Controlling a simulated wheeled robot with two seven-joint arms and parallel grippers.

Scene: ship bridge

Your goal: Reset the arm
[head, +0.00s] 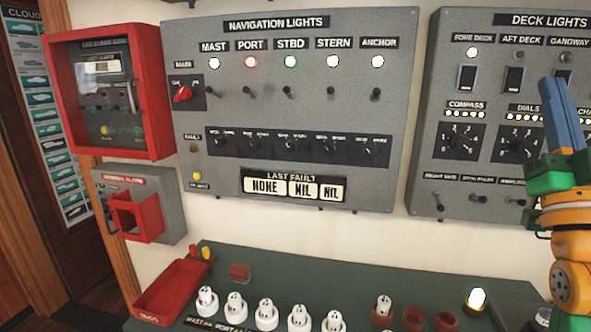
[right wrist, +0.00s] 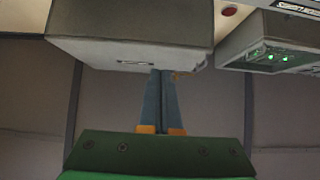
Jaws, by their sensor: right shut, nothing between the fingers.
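My right gripper (head: 558,88) is at the right edge of the head view, with blue fingers, a green body and an orange wrist. It points up, in front of the deck lights panel (head: 452,110), and covers part of it. In the right wrist view its two blue fingers (right wrist: 162,78) lie together, shut with nothing between them. Their tips appear close to the lower edge of a grey box (right wrist: 130,52); I cannot tell whether they touch it. My left gripper is in neither view.
The navigation lights panel (head: 225,120) fills the middle of the wall. A red-framed cabinet (head: 58,95) and a red-guarded alarm box (head: 170,190) are left. Below, a dark green bench (head: 340,275) holds a red tray (head: 172,290), several white plugs and a lit lamp (head: 476,298).

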